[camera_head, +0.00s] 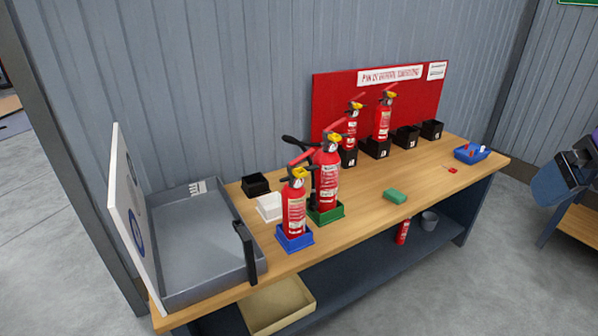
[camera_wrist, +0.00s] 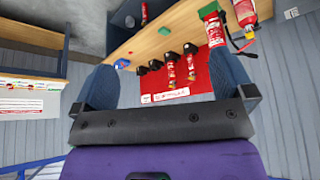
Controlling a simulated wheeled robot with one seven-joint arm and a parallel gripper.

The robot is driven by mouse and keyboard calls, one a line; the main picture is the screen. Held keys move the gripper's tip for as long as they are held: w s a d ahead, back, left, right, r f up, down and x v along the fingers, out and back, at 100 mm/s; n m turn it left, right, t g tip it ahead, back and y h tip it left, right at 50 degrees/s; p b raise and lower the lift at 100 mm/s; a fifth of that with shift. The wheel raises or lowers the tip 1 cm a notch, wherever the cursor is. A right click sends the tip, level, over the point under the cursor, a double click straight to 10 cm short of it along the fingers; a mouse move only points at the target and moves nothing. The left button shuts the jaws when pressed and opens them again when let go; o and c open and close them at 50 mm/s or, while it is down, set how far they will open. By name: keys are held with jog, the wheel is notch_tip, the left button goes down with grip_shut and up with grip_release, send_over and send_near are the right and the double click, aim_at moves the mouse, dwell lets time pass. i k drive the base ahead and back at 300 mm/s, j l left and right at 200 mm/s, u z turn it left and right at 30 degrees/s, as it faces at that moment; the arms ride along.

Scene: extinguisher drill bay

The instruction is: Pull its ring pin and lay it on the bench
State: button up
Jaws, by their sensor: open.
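Several red extinguishers stand upright on the wooden bench (camera_head: 362,206). One (camera_head: 294,210) is in a blue holder and a larger one (camera_head: 326,182) is in a green holder, both near the front left. Two more, a small one (camera_head: 351,132) and a taller one (camera_head: 383,120), stand in black holders before the red board. Yellow parts show at their heads; I cannot make out a ring pin. My gripper (camera_wrist: 166,80) is open and empty, its blue fingers wide apart. In the head view it hangs at the right edge, well away from the extinguishers.
A grey tray (camera_head: 195,240) with an upright lid is at the left end. A white holder (camera_head: 269,207), a green block (camera_head: 395,196), a red bit (camera_head: 453,170) and a blue tray (camera_head: 473,155) are on the bench. Bare bench top lies right of centre.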

aim_at(398, 173)
jog(key=i+j+u, duration=0.25)
jog(key=i, duration=0.15)
jog(key=i+u, duration=0.3)
jog(key=i, duration=0.15)
